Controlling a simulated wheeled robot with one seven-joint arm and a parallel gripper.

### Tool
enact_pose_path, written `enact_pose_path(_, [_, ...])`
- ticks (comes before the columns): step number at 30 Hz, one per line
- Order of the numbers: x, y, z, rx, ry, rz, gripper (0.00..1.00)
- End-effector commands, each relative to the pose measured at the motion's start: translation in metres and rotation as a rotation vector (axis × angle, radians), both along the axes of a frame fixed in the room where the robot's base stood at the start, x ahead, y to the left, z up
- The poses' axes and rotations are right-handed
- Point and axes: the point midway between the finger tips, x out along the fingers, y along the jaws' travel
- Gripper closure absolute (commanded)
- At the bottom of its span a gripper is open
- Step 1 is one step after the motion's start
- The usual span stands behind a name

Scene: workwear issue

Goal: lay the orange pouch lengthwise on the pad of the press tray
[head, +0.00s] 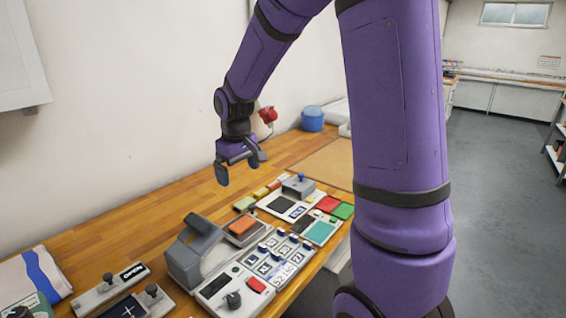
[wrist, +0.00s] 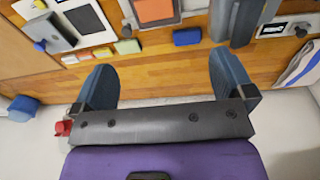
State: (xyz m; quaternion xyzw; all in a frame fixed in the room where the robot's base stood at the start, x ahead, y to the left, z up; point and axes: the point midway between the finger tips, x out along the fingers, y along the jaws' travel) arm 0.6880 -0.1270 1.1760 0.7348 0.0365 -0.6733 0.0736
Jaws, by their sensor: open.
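My gripper (head: 240,167) hangs open and empty above the back part of the wooden bench. In the wrist view its two blue-grey fingers (wrist: 165,68) are wide apart, with only bare wood between them. A flat orange rectangle (head: 241,226) lies in a grey tray (head: 257,234) beside the grey press (head: 192,251). It also shows in the wrist view as an orange surface (wrist: 155,10), beyond the fingertips. I cannot tell whether this rectangle is the pouch or the tray's pad. No other clearly orange pouch stands out.
Label plates (head: 276,257) and a control box with a knob (head: 233,297) crowd the bench front. Small yellow blocks (head: 261,192) and a grey stamp unit (head: 297,186) stand to the right. A blue block (wrist: 187,37) lies near the fingers. The bench's back left is clear.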

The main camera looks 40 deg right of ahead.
Motion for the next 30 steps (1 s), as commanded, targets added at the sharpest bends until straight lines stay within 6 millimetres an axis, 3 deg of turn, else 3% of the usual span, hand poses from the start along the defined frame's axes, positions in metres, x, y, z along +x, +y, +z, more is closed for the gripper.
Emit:
enact_pose_path(1, [-0.012,0.005,0.018,-0.007,-0.025,-0.008,0.00])
enact_pose_path(6, [-0.053,0.019,0.061,-0.016,-0.089,-0.035,0.00])
enact_pose_path(15, [-0.135,0.040,0.116,-0.003,-0.207,-0.083,0.00])
enact_pose_path(24, [-0.217,0.054,0.139,0.048,-0.320,-0.123,0.00])
enact_pose_path(30, [-0.250,0.057,0.141,0.080,-0.364,-0.138,0.00])
